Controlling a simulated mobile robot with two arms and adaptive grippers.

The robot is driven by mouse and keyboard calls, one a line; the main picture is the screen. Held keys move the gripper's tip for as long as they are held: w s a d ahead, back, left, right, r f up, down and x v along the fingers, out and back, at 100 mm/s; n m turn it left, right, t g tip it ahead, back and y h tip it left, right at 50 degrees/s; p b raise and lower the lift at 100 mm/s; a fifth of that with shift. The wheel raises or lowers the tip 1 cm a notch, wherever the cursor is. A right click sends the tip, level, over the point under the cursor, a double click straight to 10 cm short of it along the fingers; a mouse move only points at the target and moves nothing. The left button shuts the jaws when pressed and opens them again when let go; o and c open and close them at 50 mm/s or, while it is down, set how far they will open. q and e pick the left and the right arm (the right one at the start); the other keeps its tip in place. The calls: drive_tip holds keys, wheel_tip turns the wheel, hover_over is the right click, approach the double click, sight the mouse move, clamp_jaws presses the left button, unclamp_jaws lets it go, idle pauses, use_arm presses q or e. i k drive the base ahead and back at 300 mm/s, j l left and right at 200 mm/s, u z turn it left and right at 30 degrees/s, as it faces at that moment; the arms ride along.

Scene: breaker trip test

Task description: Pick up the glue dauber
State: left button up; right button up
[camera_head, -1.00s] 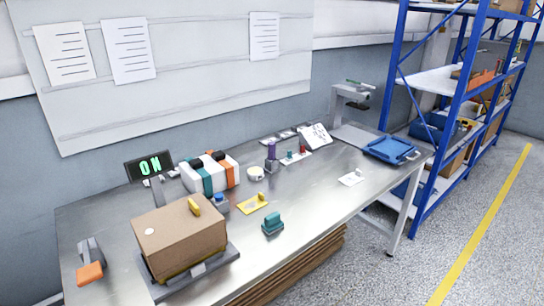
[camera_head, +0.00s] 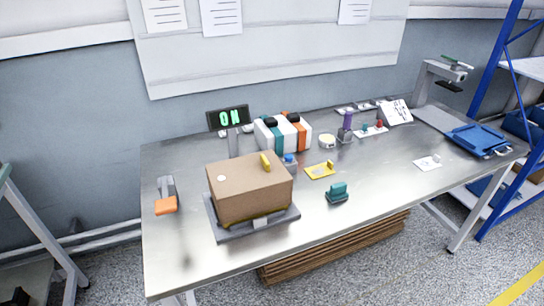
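I cannot tell for sure which thing is the glue dauber. Small candidates on the metal table (camera_head: 385,205) are an orange-ended grey tool (camera_head: 166,204) at the left, a teal block-like piece (camera_head: 338,192) on a dark base near the front, and a purple upright cylinder (camera_head: 347,121) on a grey base towards the back. A small yellow piece (camera_head: 265,162) lies on top of the cardboard box (camera_head: 240,195). Neither of my grippers shows in the head view.
The box stands on a grey platform (camera_head: 285,216) beside a display reading "ON" (camera_head: 228,117). A bank of white, teal and orange blocks (camera_head: 290,134), a yellow plate (camera_head: 321,170) and a blue tray (camera_head: 476,141) are also on the table. The front right is fairly clear.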

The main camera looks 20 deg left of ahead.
sight(348, 114)
drive_tip(key=i+l, duration=0.9)
drive_tip(key=l+u, duration=0.05)
drive_tip(key=l, duration=0.05)
